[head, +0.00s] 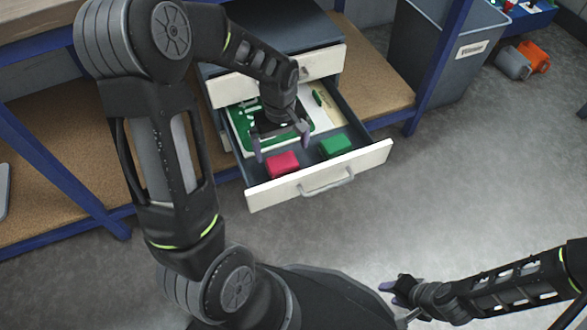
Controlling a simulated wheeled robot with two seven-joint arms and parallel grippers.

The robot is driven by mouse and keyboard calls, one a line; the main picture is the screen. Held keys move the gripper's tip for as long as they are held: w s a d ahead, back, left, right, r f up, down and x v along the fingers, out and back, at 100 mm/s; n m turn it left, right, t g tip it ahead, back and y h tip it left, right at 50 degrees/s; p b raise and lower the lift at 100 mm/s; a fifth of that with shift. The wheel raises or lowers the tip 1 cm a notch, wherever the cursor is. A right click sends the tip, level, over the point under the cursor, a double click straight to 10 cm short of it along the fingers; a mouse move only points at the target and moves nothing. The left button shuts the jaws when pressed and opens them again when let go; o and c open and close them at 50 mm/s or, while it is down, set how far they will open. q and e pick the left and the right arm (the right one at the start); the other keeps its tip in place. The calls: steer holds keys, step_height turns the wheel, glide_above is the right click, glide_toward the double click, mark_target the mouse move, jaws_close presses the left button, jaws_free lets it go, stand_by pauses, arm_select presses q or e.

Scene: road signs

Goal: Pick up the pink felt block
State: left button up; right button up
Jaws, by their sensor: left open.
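The pink felt block (284,163) lies in the open drawer (375,158), near its front wall and left of a green block (335,145). My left gripper (281,148) is over the drawer, just behind the pink block in the picture. Its two fingers are spread apart with nothing seen between them. I cannot tell how high it is above the drawer floor. My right gripper (388,287) is low at the right, away from the drawer over the floor. Its fingers are too small and turned to tell whether they are open.
A green and white sign or board (243,118) and a cream sheet (325,112) lie further back in the drawer. The drawer cabinet stands under a blue-framed bench with a brown shelf (375,88). A grey bin (440,50) stands at right. The floor before the drawer is clear.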

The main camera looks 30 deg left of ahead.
mark_target(282, 161)
arm_select(q)
steer(key=shift+f+b, duration=0.55)
steer(key=shift+f, duration=0.75)
step_height(282, 161, down, 4)
steer(key=b, duration=0.2)
steer(key=shift+f+b, duration=0.2)
steer(key=shift+b, duration=0.15)
steer(key=shift+f, duration=0.45)
steer(key=c, duration=1.5)
steer(key=shift+o, duration=0.2)
